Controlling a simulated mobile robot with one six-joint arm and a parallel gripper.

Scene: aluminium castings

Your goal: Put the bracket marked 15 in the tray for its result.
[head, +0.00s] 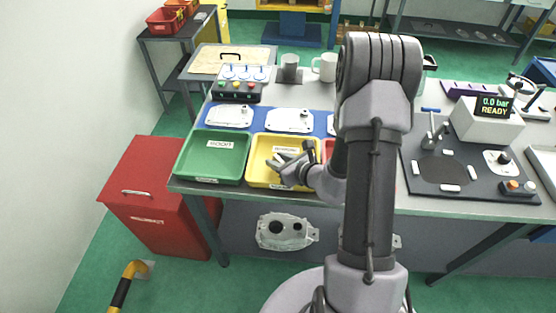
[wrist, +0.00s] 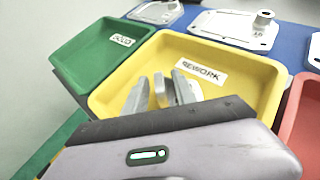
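My gripper (head: 287,162) is low over the yellow tray (head: 258,182) labelled REWORK. In the wrist view its fingers (wrist: 163,92) point into that tray (wrist: 255,80). A light grey piece shows between the fingers; I cannot tell whether it is a held bracket or part of the gripper. The green tray (head: 181,168), labelled GOOD, is to the left. The red tray (head: 327,150) is to the right, mostly behind my arm. Metal castings (head: 229,115) (head: 289,120) lie on a blue mat behind the trays. No number 15 is readable.
A test station (head: 487,122) reading 0.0 bar READY stands on the right, with a dark fixture plate (head: 415,172) before it. A control box (head: 236,90) and mugs (head: 324,67) stand at the back. A red cabinet (head: 150,195) is left of the bench.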

